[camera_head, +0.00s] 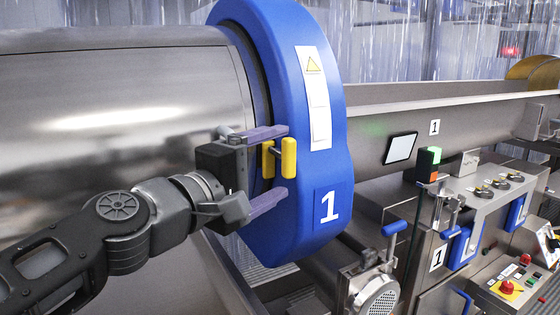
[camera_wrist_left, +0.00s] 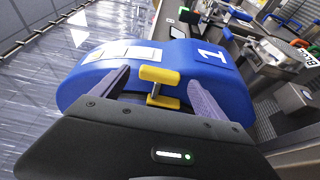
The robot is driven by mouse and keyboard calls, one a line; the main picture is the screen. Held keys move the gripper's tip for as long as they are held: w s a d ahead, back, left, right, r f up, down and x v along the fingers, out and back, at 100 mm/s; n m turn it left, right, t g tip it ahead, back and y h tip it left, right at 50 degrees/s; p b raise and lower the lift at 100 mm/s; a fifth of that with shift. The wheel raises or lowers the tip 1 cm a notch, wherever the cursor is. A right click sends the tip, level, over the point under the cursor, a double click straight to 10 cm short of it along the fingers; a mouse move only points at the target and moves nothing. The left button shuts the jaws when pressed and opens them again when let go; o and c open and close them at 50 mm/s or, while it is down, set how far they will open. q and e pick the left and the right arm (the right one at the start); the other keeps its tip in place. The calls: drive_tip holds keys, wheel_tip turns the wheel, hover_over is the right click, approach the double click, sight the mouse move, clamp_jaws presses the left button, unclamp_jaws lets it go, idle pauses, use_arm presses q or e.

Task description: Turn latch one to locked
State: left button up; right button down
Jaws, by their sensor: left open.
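My left gripper (camera_head: 277,165) is open, one finger above and one below the handle. In the left wrist view the yellow handle (camera_wrist_left: 160,76) lies between the two spread fingers of my left gripper (camera_wrist_left: 158,88). I see a gap on both sides, and contact cannot be told. My right gripper is not in view.
A large steel drum (camera_head: 110,110) fills the left behind my arm. A steel control cabinet (camera_head: 480,200) with knobs, blue handles and a red button (camera_head: 507,287) stands at right. A motor (camera_head: 378,296) sits below the guard. A steel trough (camera_head: 450,125) runs behind.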

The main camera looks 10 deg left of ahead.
use_arm(q)
drive_tip(key=shift+x, duration=0.95)
drive_tip(key=shift+c, duration=0.4)
drive_tip(key=c, duration=1.3)
drive_tip(key=shift+r+p, duration=0.2)
drive_tip(key=shift+p, duration=0.35)
drive_tip(key=r+m+g+y+p, duration=0.1)
drive_tip(key=g+y+p, duration=0.1)
drive_tip(key=p, duration=1.4)
drive_tip(key=shift+r+g+p, duration=0.1)
drive_tip(key=shift+g+p, duration=0.2)
drive_tip(key=shift+g, duration=0.1)
drive_tip(key=shift+y+p, duration=0.3)
drive_tip(key=shift+f, duration=0.4)
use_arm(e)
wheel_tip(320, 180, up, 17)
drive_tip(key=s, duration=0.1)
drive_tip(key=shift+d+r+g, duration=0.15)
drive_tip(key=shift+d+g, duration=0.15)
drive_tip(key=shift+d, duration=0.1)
